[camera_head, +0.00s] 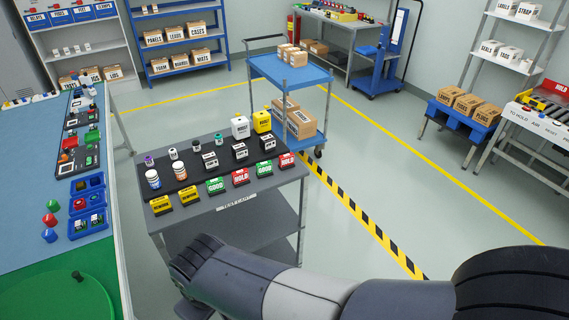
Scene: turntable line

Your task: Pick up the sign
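Several small tent-shaped signs stand in a row along the front of the grey test cart (236,203). From left to right they are a yellow sign (161,205), a second yellow sign (187,196), a green GOOD sign (215,186), a red HOLD sign (241,177), another green GOOD sign (265,169) and another red HOLD sign (287,161). The frame does not show which one is meant. My arm crosses the bottom of the view, in front of the cart's lower part. My gripper does not show.
A blue-topped workbench (30,215) with trays stands left. A blue trolley (290,70) with boxes stands behind. Open floor lies right, past striped tape (362,218).

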